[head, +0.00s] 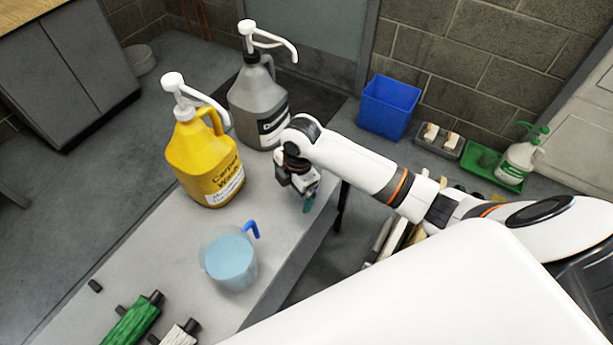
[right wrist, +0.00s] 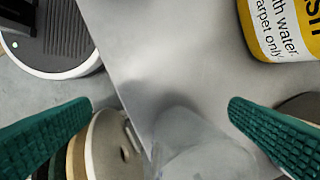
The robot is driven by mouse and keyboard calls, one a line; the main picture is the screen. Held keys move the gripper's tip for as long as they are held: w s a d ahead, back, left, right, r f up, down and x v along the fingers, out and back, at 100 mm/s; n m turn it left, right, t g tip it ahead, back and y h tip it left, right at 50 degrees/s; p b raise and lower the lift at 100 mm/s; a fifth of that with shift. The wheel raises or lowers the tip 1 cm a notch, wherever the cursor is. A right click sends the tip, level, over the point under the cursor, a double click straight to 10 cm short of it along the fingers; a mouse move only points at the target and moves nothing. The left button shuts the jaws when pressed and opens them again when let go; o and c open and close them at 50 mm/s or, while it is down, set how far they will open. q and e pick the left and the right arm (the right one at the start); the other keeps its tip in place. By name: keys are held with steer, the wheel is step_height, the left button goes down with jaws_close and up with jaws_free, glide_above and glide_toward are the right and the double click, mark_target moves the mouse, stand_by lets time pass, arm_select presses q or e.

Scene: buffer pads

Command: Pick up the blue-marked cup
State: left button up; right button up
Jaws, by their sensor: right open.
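The blue-marked cup (head: 230,260) is a clear pitcher with a blue handle and a light blue inside. It stands upright near the right edge of the grey table (head: 290,228). In the right wrist view, a clear, faint shape that looks like the cup (right wrist: 195,148) shows at the bottom middle, partly cut off. My right gripper (head: 308,204) is open and empty, beyond the cup and to its right, near the table edge and apart from the cup. Its green fingers (right wrist: 160,115) stand wide apart in the right wrist view. My left gripper is not in view.
A yellow jug (head: 203,165) and a grey jug (head: 258,105), both with white pumps, stand behind the cup. Green (head: 133,322) and white (head: 180,335) rolls lie at the front left. A blue bin (head: 388,107) and a green tray (head: 490,170) are on the floor.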

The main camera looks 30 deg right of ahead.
steer(key=w+d+r+n+h, duration=0.1)
steer(key=w+d+r+n, duration=0.3)
steer(key=w+d+r, duration=0.15)
steer(key=shift+g, duration=0.4)
steer(key=f, duration=0.7)
steer(key=d+f, duration=0.1)
steer(key=f, duration=0.3)
steer(key=shift+f, duration=0.25)
steer(key=c, duration=0.9)
steer(key=shift+r, duration=0.15)
